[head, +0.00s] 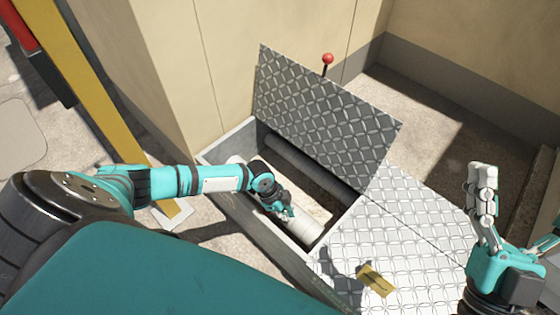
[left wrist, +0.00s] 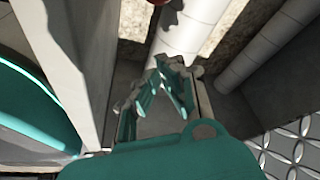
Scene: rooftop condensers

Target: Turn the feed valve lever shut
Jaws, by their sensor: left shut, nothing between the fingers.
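No feed valve lever can be made out for certain. A black rod with a red ball knob (head: 327,59) stands up behind the raised hatch lid (head: 325,120). In the left wrist view, a small red piece (left wrist: 158,2) shows at the top edge, mostly cut off. My left gripper (head: 287,213) is down in the floor pit, over or against the white pipe (head: 305,230). In the left wrist view the left gripper (left wrist: 160,70) is shut and empty, with the pipe (left wrist: 198,25) beyond its fingertips. My right gripper (head: 482,175) is raised at the right, away from the pit.
The lid stands tilted up along the pit's far side. A grey pipe (head: 310,163) runs below it. A closed checker plate (head: 410,235) with a yellow tag (head: 375,280) adjoins the pit on the right. A yellow post (head: 85,90) and beige wall (head: 150,60) bound the left.

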